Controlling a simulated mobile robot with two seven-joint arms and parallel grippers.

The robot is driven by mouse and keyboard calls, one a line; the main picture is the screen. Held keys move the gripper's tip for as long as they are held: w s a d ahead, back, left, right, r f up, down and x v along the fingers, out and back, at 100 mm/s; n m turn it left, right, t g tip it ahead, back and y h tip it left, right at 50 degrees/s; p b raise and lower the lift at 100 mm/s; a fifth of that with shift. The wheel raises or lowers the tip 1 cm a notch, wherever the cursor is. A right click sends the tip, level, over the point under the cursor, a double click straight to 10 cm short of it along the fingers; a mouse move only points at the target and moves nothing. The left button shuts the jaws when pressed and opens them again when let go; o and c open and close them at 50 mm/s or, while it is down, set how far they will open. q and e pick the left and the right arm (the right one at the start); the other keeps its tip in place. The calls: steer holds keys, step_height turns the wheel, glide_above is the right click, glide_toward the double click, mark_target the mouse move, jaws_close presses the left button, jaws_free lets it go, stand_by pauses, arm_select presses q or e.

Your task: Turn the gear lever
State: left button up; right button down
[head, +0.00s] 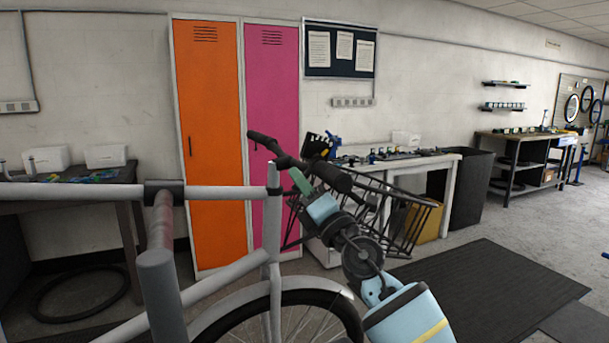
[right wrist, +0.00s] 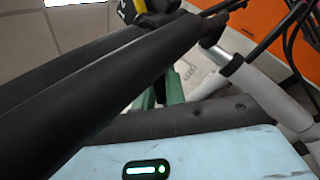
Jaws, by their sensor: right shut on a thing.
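The cargo bike's black handlebar (head: 285,160) crosses the middle of the head view, with a dark grip (head: 332,176) at its near end. My right gripper (head: 300,181), with green fingers and a light blue body, is at the handlebar beside this grip. Its fingers are shut on a small part there, which appears to be the gear lever; the lever itself is mostly hidden. In the right wrist view the green fingers (right wrist: 168,90) show partly behind a black bar (right wrist: 110,90) that crosses close to the camera. My left gripper is not in view.
The bike's grey frame (head: 225,192) fills the lower left, with a wheel (head: 318,312) below. A black wire basket (head: 405,215) is just right of my right gripper. Lockers (head: 210,130) and a white workbench (head: 440,165) stand behind. A dark floor mat (head: 480,285) lies clear at right.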

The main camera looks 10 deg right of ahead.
steer(key=shift+a+r+m+h, duration=0.1)
steer(key=shift+m+h, duration=0.2)
steer(key=shift+m, duration=0.4)
steer(key=c, duration=1.5)
jaws_free()
steer(key=shift+s, duration=0.15)
steer(key=p+v, duration=0.1)
steer(key=v, duration=0.6)
steer(key=shift+s+f+p, duration=0.2)
steer(key=shift+f+p, duration=0.1)
steer(key=shift+p, duration=0.1)
